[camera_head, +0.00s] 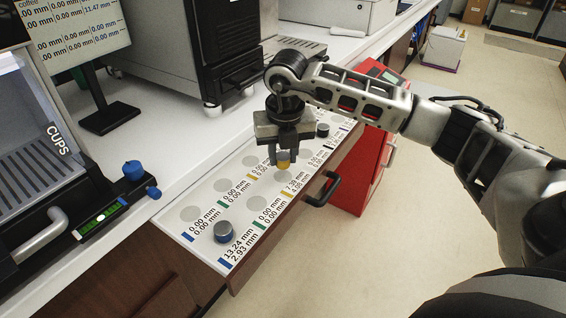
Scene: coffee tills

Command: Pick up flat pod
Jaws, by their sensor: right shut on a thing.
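Whether the pod is clear of the drawer surface is hard to tell. A dark pod (322,130) sits at the far right end of the drawer. My left gripper does not show.
Grey round spots and printed mm labels mark the drawer. A black handle (323,189) sticks out of its front. A cups machine (45,165) stands at left, a dark machine (190,50) behind, and a red cabinet (372,160) at right.

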